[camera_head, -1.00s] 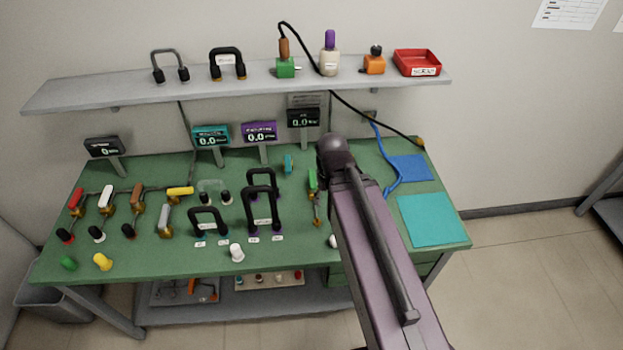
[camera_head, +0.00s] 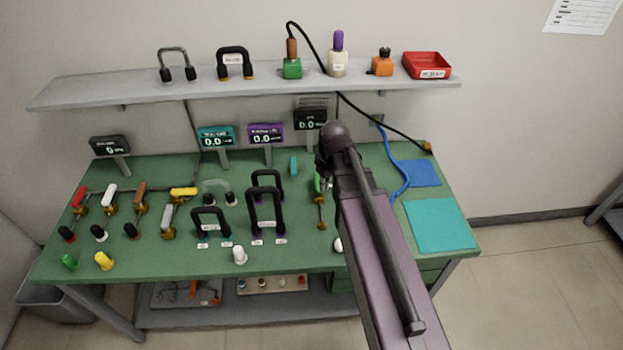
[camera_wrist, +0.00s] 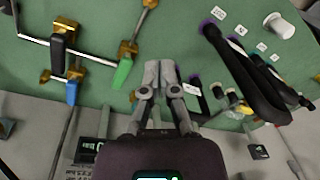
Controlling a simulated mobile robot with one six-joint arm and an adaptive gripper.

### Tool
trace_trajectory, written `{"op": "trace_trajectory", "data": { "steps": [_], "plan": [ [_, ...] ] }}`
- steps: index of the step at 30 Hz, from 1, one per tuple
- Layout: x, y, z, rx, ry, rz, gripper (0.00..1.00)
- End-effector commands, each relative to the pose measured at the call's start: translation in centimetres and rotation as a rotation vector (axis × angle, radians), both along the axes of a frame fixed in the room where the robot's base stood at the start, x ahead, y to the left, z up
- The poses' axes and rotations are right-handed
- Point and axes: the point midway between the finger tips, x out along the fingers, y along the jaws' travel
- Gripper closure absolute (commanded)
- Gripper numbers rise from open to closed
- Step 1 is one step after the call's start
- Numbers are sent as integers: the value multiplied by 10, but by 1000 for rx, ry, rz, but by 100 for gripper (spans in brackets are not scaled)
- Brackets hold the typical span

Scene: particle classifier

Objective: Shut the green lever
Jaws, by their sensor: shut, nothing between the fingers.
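The green lever (camera_head: 318,183) is at the back right of the green bench in the head view, partly hidden by my arm. In the wrist view its green handle (camera_wrist: 122,73) extends from a brass valve body (camera_wrist: 128,49) on a thin pipe. My gripper (camera_wrist: 161,66) is shut and empty, with its fingers just to the right of the green handle in the wrist view. A small gap shows between the fingers and the handle. In the head view my gripper is mostly hidden by my own arm.
In the wrist view, a black-handled valve (camera_wrist: 58,54) and a blue handle (camera_wrist: 72,92) are left of the lever. Tall black U-shaped handles (camera_wrist: 240,75) stand to the right. A shelf (camera_head: 140,88) and small displays (camera_head: 311,118) are behind the bench.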

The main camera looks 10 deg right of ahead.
Motion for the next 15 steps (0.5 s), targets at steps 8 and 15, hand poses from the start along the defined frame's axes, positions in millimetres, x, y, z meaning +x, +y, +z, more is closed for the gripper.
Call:
{"op": "trace_trajectory", "data": {
  "steps": [8, 15],
  "plan": [
    [59, 5, -17, 67, -48, 299, 100],
    [105, 9, -28, 119, -108, 557, 100]
  ]
}}
